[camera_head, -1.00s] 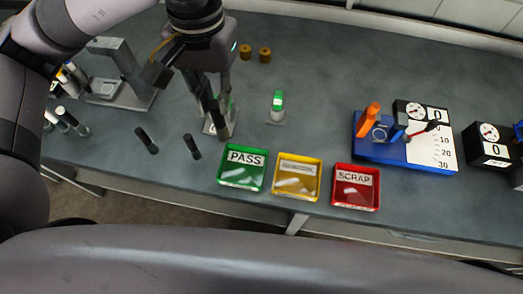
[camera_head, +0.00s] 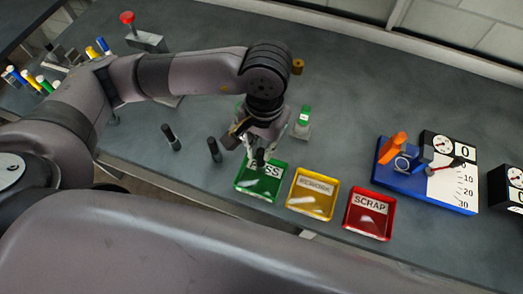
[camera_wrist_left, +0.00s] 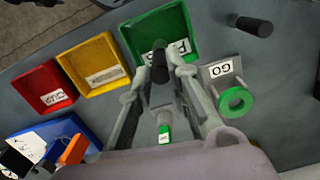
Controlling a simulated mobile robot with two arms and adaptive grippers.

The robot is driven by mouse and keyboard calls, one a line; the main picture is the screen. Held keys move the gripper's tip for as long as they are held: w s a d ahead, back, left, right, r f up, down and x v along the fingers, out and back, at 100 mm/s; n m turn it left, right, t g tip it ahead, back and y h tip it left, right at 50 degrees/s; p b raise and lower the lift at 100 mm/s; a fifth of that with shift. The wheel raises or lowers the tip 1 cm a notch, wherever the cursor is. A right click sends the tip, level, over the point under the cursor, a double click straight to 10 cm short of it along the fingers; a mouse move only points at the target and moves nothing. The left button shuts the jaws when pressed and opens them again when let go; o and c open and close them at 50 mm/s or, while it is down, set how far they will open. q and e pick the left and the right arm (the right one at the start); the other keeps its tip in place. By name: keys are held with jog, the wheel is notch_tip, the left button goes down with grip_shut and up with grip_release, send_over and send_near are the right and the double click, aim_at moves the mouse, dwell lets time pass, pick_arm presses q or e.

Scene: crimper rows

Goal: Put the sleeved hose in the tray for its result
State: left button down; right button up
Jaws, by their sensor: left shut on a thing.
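My left gripper (camera_head: 260,158) is shut on a dark, short cylindrical hose (camera_wrist_left: 159,66), and its fingertips also show in the left wrist view (camera_wrist_left: 166,78). In the head view the gripper and hose overlap the far part of the green PASS tray (camera_head: 256,188), partly covering its label. The hose appears above the tray; the exact gap cannot be told. The yellow tray (camera_head: 311,206) and red SCRAP tray (camera_head: 368,229) stand to its right. All three trays show in the left wrist view. My right gripper is out of view.
A plate marked GO with a green ring (camera_wrist_left: 236,100) is beside my gripper. A blue gauge base (camera_head: 425,190) with an orange lever sits right.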

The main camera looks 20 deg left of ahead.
aim_at(261, 158)
pick_arm(q)
notch_tip(261, 158, down, 4)
jog(key=shift+r+p, duration=0.1)
jog(key=shift+p, duration=0.45)
jog(key=shift+f, duration=0.35)
jog(key=shift+f+b, duration=0.15)
jog(key=shift+b, duration=0.2)
jog(key=c, duration=1.5)
grip_release()
